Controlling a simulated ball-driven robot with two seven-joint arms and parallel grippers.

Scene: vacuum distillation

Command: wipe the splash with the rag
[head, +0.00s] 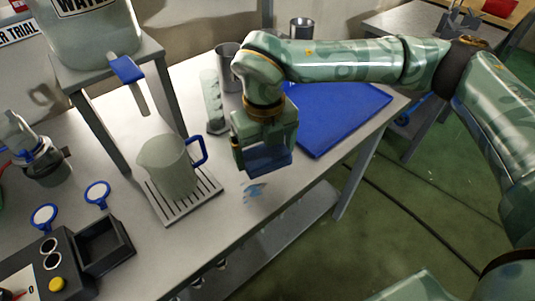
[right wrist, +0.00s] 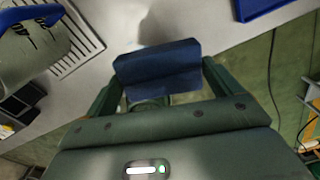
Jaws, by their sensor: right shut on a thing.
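The rag (head: 268,159) is dark blue and sits between the jaws of my right gripper (head: 266,152). In the right wrist view the rag (right wrist: 158,66) spans the gap between the two fingers of the right gripper (right wrist: 157,82), which is shut on it. The splash (head: 254,191) is a small blue-grey patch on the pale tabletop, just below and left of the rag in the head view. The rag appears above the table and apart from the splash. I cannot make out the splash in the right wrist view. My left gripper is not in view.
A jug (head: 168,168) with a blue handle stands on a slatted drain tray (head: 206,188) left of the splash. A blue tray (head: 340,112) lies behind the gripper. A metal beaker (head: 228,62) stands further back. The table's front edge (head: 252,229) is near the splash.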

